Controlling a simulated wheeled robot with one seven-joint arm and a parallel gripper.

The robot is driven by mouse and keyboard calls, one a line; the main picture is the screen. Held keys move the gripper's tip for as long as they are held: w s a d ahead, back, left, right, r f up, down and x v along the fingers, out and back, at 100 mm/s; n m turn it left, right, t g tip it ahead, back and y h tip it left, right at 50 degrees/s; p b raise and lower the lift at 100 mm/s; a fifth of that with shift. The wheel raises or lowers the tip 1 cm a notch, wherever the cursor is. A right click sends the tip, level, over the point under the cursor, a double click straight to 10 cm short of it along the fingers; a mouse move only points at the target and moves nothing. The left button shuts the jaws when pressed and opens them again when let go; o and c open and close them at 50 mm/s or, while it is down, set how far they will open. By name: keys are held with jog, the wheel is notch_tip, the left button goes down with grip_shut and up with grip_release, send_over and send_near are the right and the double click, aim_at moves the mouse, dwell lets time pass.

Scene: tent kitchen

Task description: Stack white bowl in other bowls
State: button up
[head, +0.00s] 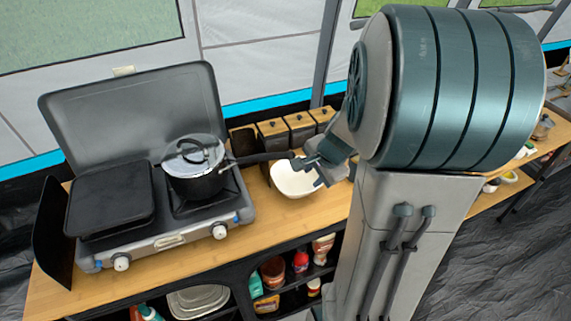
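A white bowl (292,182) sits upright on the wooden counter, to the right of the stove. My gripper (322,172) is at the bowl's right side, overlapping its right rim in the picture. My gripper is small here and partly merges with the wrist, so I cannot tell whether its fingers are open or closed on the rim. Small bowl-like items (508,177) show at the right edge behind my arm, partly hidden. I cannot tell if they are the other bowls.
A camping stove (165,240) with a lidded black pot (195,180) stands left of the bowl. The pot's long handle points toward my gripper. Wooden-lidded canisters (300,127) stand behind the bowl. The counter (270,228) in front is clear. Shelves below hold jars and bottles.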

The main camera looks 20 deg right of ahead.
aim_at(311, 192)
jog(key=shift+m, duration=0.7)
jog(key=d+b+x, duration=0.1)
jog(key=x, duration=0.3)
jog(key=d+b+x, duration=0.1)
jog(key=b+x, duration=0.1)
jog(key=x, duration=0.3)
jog(key=d+b+x, duration=0.1)
jog(key=x, duration=0.4)
jog(key=shift+s+d+f, duration=0.15)
jog(key=shift+s+f, duration=0.15)
jog(key=shift+s, duration=0.05)
jog(key=shift+w+f+b, duration=0.2)
jog(key=shift+f+b, duration=0.15)
grip_shut()
